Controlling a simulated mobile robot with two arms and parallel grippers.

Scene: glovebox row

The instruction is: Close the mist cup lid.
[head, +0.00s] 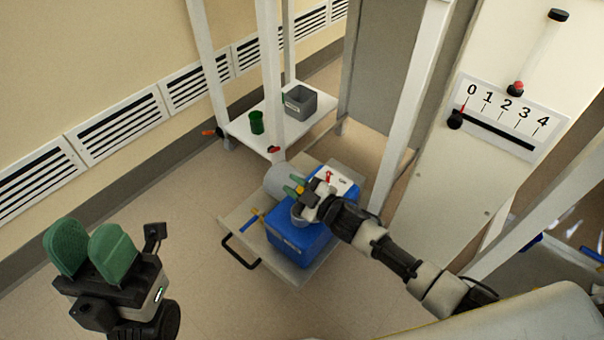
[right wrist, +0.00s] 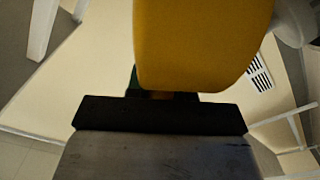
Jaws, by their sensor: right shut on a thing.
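A pale grey round part (head: 279,178), perhaps the lid, shows just behind the fingers. A small grey cup (head: 298,215) shows below the gripper at the box, partly hidden by it. I cannot tell how the lid, cup and yellow piece join. My left gripper (head: 90,235) is open and empty at lower left, away from the box.
The blue box stands on a pale tray (head: 235,222) with a black handle (head: 240,252). Behind, a white shelf (head: 262,140) holds a green cup (head: 256,122) and grey bin (head: 300,101). White posts stand close by.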

